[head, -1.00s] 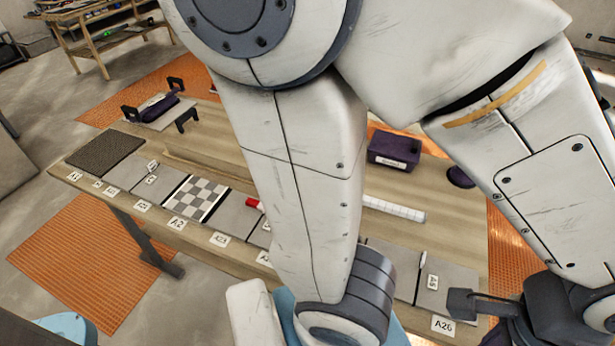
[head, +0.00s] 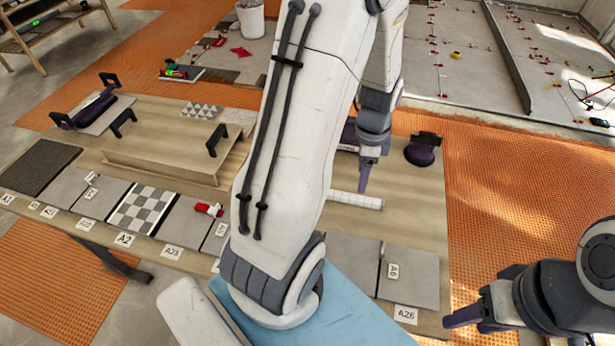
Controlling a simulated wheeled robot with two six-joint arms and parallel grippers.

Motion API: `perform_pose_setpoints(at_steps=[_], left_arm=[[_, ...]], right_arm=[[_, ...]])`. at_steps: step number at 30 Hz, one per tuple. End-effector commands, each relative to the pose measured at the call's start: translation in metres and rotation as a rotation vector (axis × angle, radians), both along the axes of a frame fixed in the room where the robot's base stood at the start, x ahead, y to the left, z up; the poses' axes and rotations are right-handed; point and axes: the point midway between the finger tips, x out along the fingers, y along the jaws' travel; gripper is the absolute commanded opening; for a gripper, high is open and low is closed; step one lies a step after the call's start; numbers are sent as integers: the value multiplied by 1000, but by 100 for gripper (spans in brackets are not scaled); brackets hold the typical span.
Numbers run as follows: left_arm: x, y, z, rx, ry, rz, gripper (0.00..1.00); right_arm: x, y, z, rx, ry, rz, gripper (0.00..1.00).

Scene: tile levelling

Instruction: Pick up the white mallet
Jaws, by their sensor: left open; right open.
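I cannot make out a clear mallet shape in the head view; my large white arm hides the middle of the table. A white, line-marked bar (head: 356,200) lies on the table just right of that arm, and I cannot tell what it is. My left gripper (head: 366,178) is above the table, with its purple fingertip pointing down near the bar. I see nothing held in it. My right gripper (head: 470,312) is at the lower right, beside the table's right end, open and empty.
The wooden table (head: 395,218) carries grey tiles, a checkered tile (head: 146,209), a red-and-white tool (head: 208,209), a raised board (head: 160,152) with black handles, and a dark purple round tool (head: 422,150). Orange matting (head: 520,190) lies on the floor beyond.

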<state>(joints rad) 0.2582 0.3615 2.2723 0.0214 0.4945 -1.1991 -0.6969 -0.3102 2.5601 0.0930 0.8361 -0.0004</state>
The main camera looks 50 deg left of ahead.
Motion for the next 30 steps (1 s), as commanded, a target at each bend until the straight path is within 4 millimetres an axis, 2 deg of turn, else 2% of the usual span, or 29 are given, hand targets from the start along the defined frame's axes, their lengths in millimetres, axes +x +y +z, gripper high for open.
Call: perform_pose_setpoints(at_steps=[1, 3, 6, 9, 18, 25, 30], left_arm=[[-2, 28, -13, 0, 11, -6, 65], [-5, 56, -27, 3, 13, -37, 65], [-11, 83, -40, 5, 15, -71, 65], [-14, 95, -50, 6, 17, -91, 65], [-15, 98, -94, 5, 17, -100, 65], [-15, 97, -109, 5, 17, -100, 65], [-16, 96, -132, 4, 19, -100, 65]], right_arm=[[0, 0, 2, 0, 0, 0, 50], [0, 0, 3, 0, 0, 0, 50], [0, 0, 4, 0, 0, 0, 50], [0, 0, 4, 0, 0, 0, 50], [0, 0, 6, 0, 0, 0, 50], [0, 0, 9, 0, 0, 0, 50], [0, 0, 16, 0, 0, 0, 50]])
